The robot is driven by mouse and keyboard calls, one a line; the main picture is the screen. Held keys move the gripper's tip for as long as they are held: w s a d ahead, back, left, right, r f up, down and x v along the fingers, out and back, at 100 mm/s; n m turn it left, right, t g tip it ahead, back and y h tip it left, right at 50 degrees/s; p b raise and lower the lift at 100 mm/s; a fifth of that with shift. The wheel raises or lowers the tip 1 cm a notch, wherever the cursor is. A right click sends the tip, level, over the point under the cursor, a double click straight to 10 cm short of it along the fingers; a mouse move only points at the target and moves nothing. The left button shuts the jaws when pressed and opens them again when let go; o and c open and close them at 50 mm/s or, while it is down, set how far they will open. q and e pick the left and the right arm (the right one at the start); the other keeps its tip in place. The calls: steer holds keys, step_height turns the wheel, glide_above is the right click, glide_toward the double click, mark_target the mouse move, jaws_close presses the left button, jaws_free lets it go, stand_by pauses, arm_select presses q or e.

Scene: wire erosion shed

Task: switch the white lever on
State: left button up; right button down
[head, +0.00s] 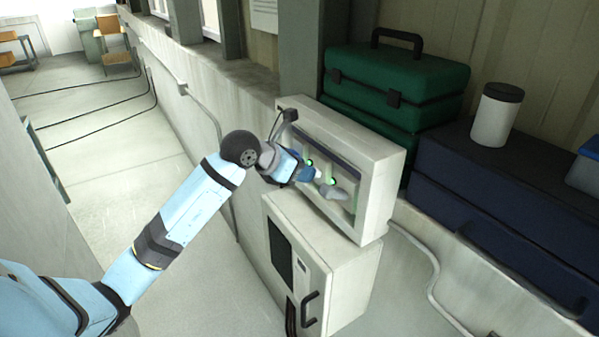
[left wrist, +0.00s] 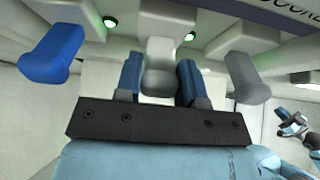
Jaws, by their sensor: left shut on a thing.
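The white lever (left wrist: 160,70) stands out from the switch panel in the middle of the left wrist view. My left gripper (left wrist: 161,80) has its two blue fingers on either side of this lever and is shut on it. In the head view my left gripper (head: 314,173) reaches the front of the panel and covers the white lever, so its position is hard to judge there. A blue lever (left wrist: 52,53) is to the left of the gripper and a grey lever (left wrist: 247,79) to the right; both are apart from the fingers.
The panel housing (head: 374,200) stands on a pale cabinet (head: 335,281) with a dark handle. Green lamps (left wrist: 110,21) glow beside the levers. Green toolboxes (head: 400,85), a dark blue case (head: 480,190) and a white canister (head: 496,117) are behind on the right.

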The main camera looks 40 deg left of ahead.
arm_select(q)
steer(key=shift+w+r+g, duration=0.1)
steer(key=shift+g, duration=0.2)
stand_by(0.4)
steer(key=o, duration=0.9)
steer(key=shift+o, duration=0.2)
steer(key=shift+r, duration=0.1)
steer(key=b+v, duration=0.4)
steer(key=v, duration=0.9)
steer(key=shift+r, duration=0.35)
